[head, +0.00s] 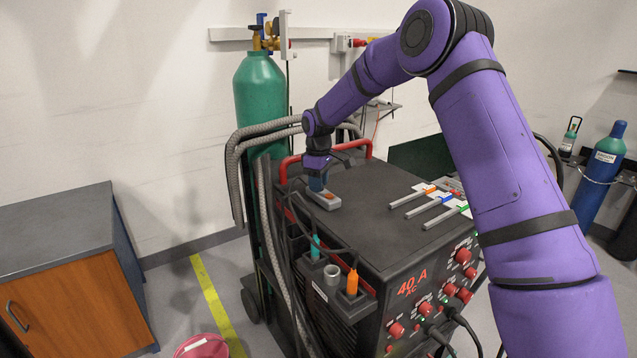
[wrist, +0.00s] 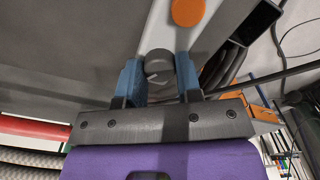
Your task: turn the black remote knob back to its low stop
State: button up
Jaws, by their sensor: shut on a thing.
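The black remote knob (wrist: 159,66) stands up between my two blue fingers in the wrist view. It has a pale mark line on its top, but I cannot tell from this which stop it is at. The grey remote (head: 327,202) lies on the black top of the welding machine, near its left edge. An orange button (wrist: 188,11) sits on the same remote in the wrist view. My gripper (head: 318,184) reaches down onto the remote and hides the knob in the head view. My gripper (wrist: 159,75) is shut on the knob, with a finger on each side.
The welding machine (head: 380,215) has a red handle (head: 283,165) behind my gripper. Several electrodes (head: 438,211) lie to the right on its top. Torch holders and cables hang at its left side. A green gas cylinder (head: 260,100) stands behind it.

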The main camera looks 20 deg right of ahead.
jog(key=n, duration=0.7)
dwell(0.6)
jog(key=o, duration=0.7)
jog(key=shift+c, duration=0.2)
jog(key=shift+r, duration=0.15)
notch_tip(320, 180, up, 10)
jog(key=shift+r, duration=0.25)
